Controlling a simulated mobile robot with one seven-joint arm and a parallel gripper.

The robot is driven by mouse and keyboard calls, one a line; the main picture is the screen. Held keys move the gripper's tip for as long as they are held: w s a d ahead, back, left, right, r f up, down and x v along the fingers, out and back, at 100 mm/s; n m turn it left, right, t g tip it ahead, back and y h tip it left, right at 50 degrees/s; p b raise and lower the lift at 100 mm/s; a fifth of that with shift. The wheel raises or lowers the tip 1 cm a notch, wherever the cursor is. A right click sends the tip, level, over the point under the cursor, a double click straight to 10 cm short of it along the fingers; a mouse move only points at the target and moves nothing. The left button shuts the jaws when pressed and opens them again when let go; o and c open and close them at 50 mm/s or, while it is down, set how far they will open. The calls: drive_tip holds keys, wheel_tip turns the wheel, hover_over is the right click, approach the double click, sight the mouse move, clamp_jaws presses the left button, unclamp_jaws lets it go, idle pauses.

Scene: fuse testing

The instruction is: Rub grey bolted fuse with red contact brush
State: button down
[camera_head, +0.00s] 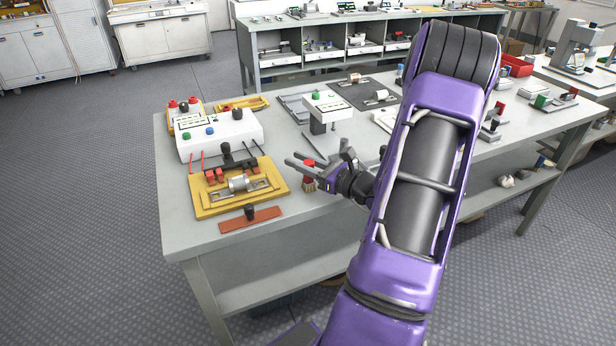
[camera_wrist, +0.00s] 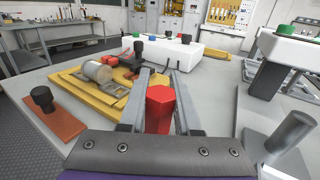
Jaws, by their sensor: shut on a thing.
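The grey bolted fuse (camera_head: 240,183) is a short cylinder between metal end tabs on a yellow base plate (camera_head: 203,208) at the left of the table. It also shows left of my fingers in the wrist view (camera_wrist: 97,70). My gripper (camera_head: 305,167) is to the right of the plate, shut on the red contact brush (camera_head: 308,184). The brush hangs down with brownish bristles, close to the tabletop; I cannot tell if they touch it. In the wrist view the red handle (camera_wrist: 160,105) stands between the two fingers.
A white tester box (camera_head: 222,135) with coloured buttons stands behind the plate. A red-brown strip with a black knob (camera_head: 250,220) lies in front of it. A white-topped device (camera_head: 326,105) stands behind my gripper. Bare table lies in front of my gripper.

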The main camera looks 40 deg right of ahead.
drive_tip(key=shift+r, duration=0.1)
wheel_tip(320, 180, up, 8)
drive_tip(key=p, duration=0.6)
idle(0.5)
drive_tip(key=w+a+r+b, duration=0.1)
drive_tip(key=w+a, duration=0.7)
drive_tip(key=a, duration=0.2)
drive_tip(key=shift+w+a+r, duration=0.15)
drive_tip(key=shift+a+r, duration=0.15)
drive_tip(key=shift+b, duration=0.35)
wheel_tip(320, 180, down, 7)
drive_tip(key=b, duration=0.6)
drive_tip(key=shift+r, duration=0.1)
drive_tip(key=shift+f, duration=0.6)
idle(0.3)
